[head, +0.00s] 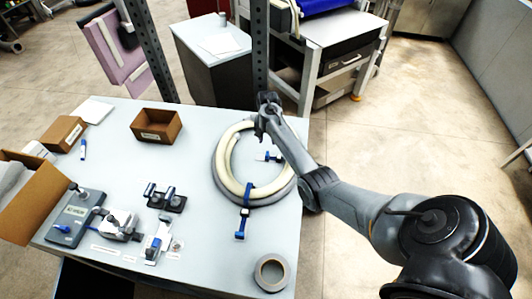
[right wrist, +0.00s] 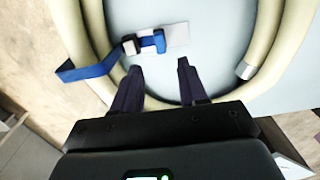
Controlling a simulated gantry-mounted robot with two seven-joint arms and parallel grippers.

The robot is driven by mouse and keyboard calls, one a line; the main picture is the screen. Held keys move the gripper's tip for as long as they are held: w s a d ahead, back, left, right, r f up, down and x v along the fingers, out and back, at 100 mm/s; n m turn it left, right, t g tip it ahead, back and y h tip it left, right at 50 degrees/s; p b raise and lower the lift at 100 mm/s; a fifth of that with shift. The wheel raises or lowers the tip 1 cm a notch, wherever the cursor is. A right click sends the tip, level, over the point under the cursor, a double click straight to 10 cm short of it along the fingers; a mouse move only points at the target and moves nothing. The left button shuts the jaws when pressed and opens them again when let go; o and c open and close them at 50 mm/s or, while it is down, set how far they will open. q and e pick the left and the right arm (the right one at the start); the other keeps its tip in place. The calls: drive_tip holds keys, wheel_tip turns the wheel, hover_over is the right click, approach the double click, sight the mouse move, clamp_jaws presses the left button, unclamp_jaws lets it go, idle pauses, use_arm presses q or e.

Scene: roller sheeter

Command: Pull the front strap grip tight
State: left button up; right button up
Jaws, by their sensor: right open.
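A coil of cream and grey hose (head: 222,160) lies on the table's right part. The front strap (head: 246,193) crosses its near side, and its blue grip (head: 240,235) lies on the table in front of the coil. A second blue strap grip (head: 268,157) lies inside the ring at its right side. What looks like this strap shows in the right wrist view (right wrist: 90,70) with a blue-and-white buckle (right wrist: 150,41). My right gripper (head: 262,112) is above the coil's far edge, its fingers (right wrist: 158,72) open and empty. My left gripper is not in view.
A tape roll (head: 257,274) lies near the table's front right corner. Metal fixtures (head: 165,197) stand left of the coil. An open brown box (head: 157,126) sits behind them. A grey upright post (head: 260,50) rises behind the table near my right arm.

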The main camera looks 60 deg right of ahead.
sight(267, 154)
wheel_tip(267, 154, down, 9)
drive_tip(key=shift+f+b, duration=0.1)
drive_tip(key=shift+b, duration=0.45)
clamp_jaws()
